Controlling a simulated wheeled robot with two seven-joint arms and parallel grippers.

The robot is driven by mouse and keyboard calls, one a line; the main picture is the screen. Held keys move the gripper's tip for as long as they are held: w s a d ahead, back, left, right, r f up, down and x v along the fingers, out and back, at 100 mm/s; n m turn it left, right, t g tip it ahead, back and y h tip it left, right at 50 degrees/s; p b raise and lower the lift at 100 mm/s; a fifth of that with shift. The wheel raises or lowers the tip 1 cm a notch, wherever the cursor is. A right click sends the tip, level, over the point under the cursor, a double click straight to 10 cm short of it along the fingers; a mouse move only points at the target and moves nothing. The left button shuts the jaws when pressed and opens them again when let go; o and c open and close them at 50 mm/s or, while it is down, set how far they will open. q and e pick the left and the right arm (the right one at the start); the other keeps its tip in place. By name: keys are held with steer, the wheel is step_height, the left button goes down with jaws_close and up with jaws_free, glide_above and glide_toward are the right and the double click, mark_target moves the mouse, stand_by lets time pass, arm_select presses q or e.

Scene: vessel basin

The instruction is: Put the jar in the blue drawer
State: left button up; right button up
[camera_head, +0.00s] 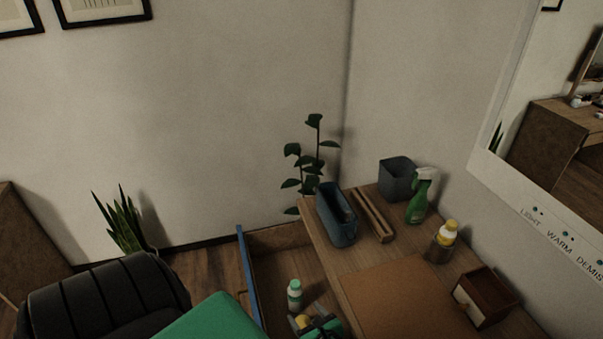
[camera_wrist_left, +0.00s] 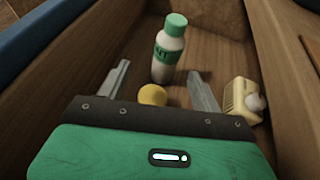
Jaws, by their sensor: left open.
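The blue drawer (camera_head: 246,272) is pulled open at the lower middle of the head view; its inside is brown wood. My left gripper (camera_head: 313,319) is low inside it, with its fingers apart. A round yellow top (camera_wrist_left: 152,95) shows between the fingers in the wrist view, and also in the head view (camera_head: 303,321). It may be the jar's lid; its body is mostly hidden by my gripper. A white bottle with a green cap (camera_head: 294,293) stands upright in the drawer, beyond the fingertips (camera_wrist_left: 168,50). My right gripper is not in view.
A cream container (camera_wrist_left: 241,99) lies right of the fingers by the drawer wall. The desktop (camera_head: 395,295) holds a blue bin (camera_head: 337,216), a grey bin (camera_head: 397,180), a green spray bottle (camera_head: 420,197), a yellow-capped brown container (camera_head: 440,246) and a small wooden box (camera_head: 486,297).

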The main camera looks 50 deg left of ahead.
arm_select(q)
steer(key=v, duration=0.4)
steer(key=shift+r, duration=0.1)
stand_by(0.4)
